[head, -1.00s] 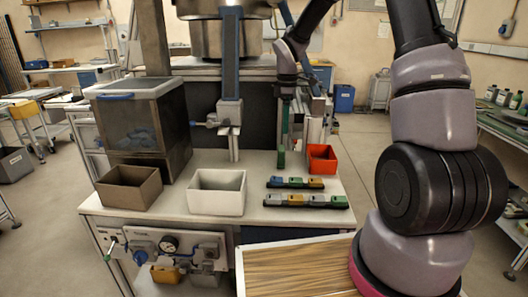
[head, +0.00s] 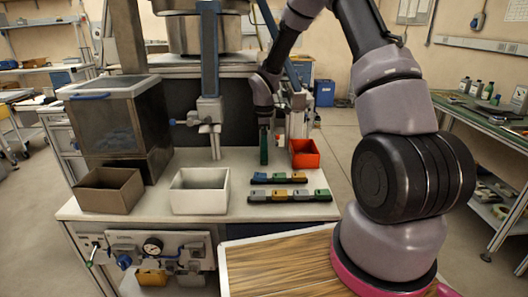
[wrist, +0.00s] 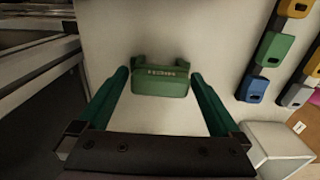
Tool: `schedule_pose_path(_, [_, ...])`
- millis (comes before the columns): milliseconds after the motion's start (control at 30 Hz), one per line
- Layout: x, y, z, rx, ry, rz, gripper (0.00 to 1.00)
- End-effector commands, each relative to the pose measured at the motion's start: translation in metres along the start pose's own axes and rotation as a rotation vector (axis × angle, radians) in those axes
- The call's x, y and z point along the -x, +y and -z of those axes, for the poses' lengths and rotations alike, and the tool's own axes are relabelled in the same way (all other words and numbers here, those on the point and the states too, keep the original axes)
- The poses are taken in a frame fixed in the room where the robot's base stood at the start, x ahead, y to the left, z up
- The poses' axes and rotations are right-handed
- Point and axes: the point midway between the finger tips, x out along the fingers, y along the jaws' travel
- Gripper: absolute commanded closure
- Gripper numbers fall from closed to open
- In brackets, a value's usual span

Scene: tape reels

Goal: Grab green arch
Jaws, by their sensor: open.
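The green arch (wrist: 160,84) shows in the wrist view, lying on the white worktop with faint lettering along its far edge. My gripper (wrist: 159,76) is open, with one green finger on each side of the arch and a visible gap on both sides. In the head view my gripper (head: 264,150) points down at the worktop near the red bin. There the arch cannot be told apart from the green fingers.
The red bin (head: 305,154) stands right of my gripper. Two dark rails with coloured blocks (head: 282,178) lie in front of it. A white bin (head: 200,193) and a brown bin (head: 108,191) stand to the left on the worktop (head: 150,210).

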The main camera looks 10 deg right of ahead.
Motion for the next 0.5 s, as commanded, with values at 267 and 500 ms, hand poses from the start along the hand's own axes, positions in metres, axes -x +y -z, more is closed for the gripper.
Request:
schedule_pose_path(267, [-0.0008, 0.0001, 0.0001, 0.0, 0.0, -0.001, 0.23])
schedule_pose_path(500, [-0.0004, 0.0003, 0.0002, 0.0, 0.0, -0.001, 0.77])
